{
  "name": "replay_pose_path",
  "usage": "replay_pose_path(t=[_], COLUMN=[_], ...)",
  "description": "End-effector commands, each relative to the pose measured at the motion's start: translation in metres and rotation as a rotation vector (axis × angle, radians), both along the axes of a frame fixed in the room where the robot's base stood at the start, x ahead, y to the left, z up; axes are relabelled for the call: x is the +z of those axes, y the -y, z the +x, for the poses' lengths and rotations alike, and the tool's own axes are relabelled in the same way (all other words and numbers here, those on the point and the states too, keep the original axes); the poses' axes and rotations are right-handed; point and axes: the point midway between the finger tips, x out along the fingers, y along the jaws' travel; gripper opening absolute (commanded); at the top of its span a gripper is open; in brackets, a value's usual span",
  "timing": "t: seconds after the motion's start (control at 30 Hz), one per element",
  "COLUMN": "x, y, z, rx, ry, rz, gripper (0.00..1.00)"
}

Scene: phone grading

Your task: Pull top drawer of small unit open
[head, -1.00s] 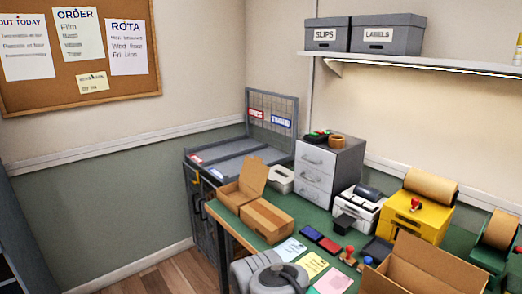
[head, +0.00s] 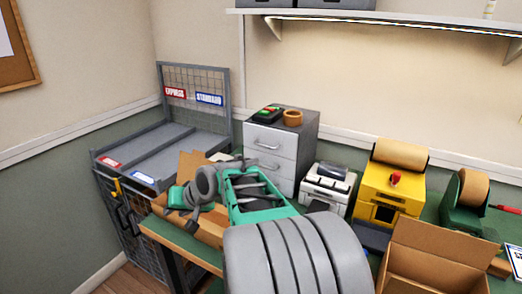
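The small drawer unit (head: 301,139) stands on the green bench in the head view, grey with pale drawer fronts. Its top drawer (head: 258,134) looks shut, flush with the front, with a bar handle (head: 266,147). The drawer below also looks shut. The lower front is hidden behind my arm. My teal and grey arm reaches in from the bottom centre, its end to the front left of the unit. My gripper (head: 222,161) is small and partly mixed with the arm links; its fingers cannot be made out. No contact with the handle shows.
Cardboard boxes lie under my arm. A grey rack (head: 160,148) is at left; a shelf (head: 400,20) hangs above.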

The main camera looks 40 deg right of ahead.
Motion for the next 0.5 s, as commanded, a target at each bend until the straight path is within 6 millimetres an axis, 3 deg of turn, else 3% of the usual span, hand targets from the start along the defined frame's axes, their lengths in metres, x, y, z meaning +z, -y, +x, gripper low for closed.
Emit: replay_pose_path(t=[0.03,0.07,0.1,0.17,0.2,0.23,0.3,0.33,0.4,0.5], x=[-0.007,-0.002,0.004,0.015,0.022,0.028,0.037,0.04,0.046,0.051], y=[0.061,0.094,0.14,0.207,0.246,0.273,0.319,0.332,0.35,0.358], z=[0.022,0.031,0.036,0.03,0.017,0.006,-0.022,-0.032,-0.048,-0.049], rx=[-0.117,-0.175,-0.252,-0.352,-0.409,-0.444,-0.503,-0.518,-0.538,-0.543], ry=[0.094,0.165,0.261,0.406,0.494,0.558,0.676,0.713,0.77,0.797], rz=[0.112,0.182,0.276,0.409,0.489,0.542,0.642,0.673,0.719,0.743], gripper=[0.31,0.31,0.31,0.31,0.31,0.31,0.31,0.31,0.31,0.31])
